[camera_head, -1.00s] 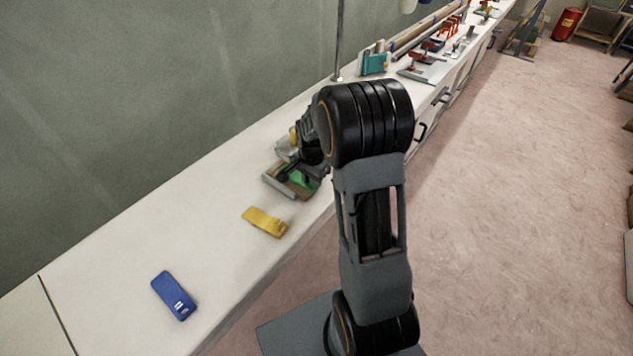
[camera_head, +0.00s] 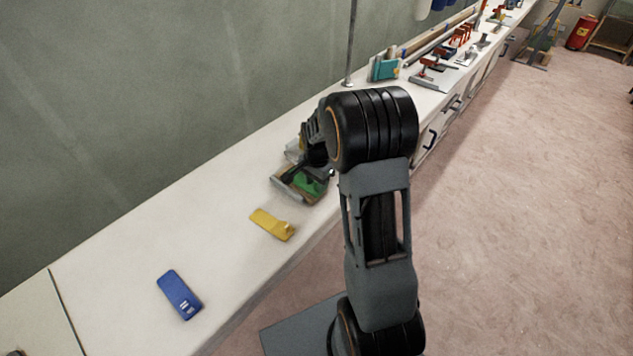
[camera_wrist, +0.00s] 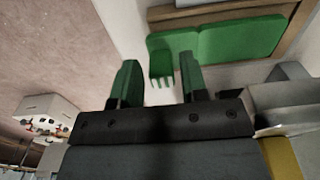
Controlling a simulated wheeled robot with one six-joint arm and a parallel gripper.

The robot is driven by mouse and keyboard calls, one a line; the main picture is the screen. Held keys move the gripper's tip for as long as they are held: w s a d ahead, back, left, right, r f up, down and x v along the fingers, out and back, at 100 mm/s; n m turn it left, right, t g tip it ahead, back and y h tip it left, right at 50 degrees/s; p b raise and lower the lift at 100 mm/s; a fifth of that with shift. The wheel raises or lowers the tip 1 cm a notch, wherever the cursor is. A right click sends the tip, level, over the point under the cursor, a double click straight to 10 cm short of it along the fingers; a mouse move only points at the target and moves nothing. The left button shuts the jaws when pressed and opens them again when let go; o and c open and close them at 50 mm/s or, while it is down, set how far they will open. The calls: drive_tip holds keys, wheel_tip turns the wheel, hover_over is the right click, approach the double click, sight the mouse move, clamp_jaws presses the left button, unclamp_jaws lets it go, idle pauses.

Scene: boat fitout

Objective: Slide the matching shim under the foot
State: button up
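A green shim (camera_head: 310,184) lies by a wood-edged piece on the bench beside my gripper. In the head view my arm hides most of the gripper. A yellow shim (camera_head: 271,224) and a blue shim (camera_head: 180,294) lie flat, nearer on the bench. I cannot clearly make out the foot; a grey block (camera_wrist: 285,98) stands right of my fingers.
The white bench (camera_head: 130,260) runs along the wall, clear around the blue shim. A thin upright post (camera_head: 350,50) and a teal box (camera_head: 384,68) stand farther along, with clamps and tools beyond. Open floor (camera_head: 510,220) lies to the right.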

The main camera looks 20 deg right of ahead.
drive_tip(key=shift+o, duration=1.3)
drive_tip(key=shift+r, duration=0.1)
wheel_tip(320, 180, up, 14)
drive_tip(key=p, duration=0.1)
drive_tip(key=shift+f, duration=0.2)
drive_tip(key=s+a+r+n+t+p, duration=0.1)
drive_tip(key=s+a+r+n+p, duration=0.2)
drive_tip(key=s+n, duration=0.3)
drive_tip(key=s+a+r+n+t+p, duration=0.2)
drive_tip(key=s+a+r+n, duration=0.3)
drive_tip(key=s, duration=0.7)
drive_tip(key=shift+a+n+t+p, duration=0.3)
drive_tip(key=shift+a+n+p, duration=0.25)
drive_tip(key=shift+n, duration=0.55)
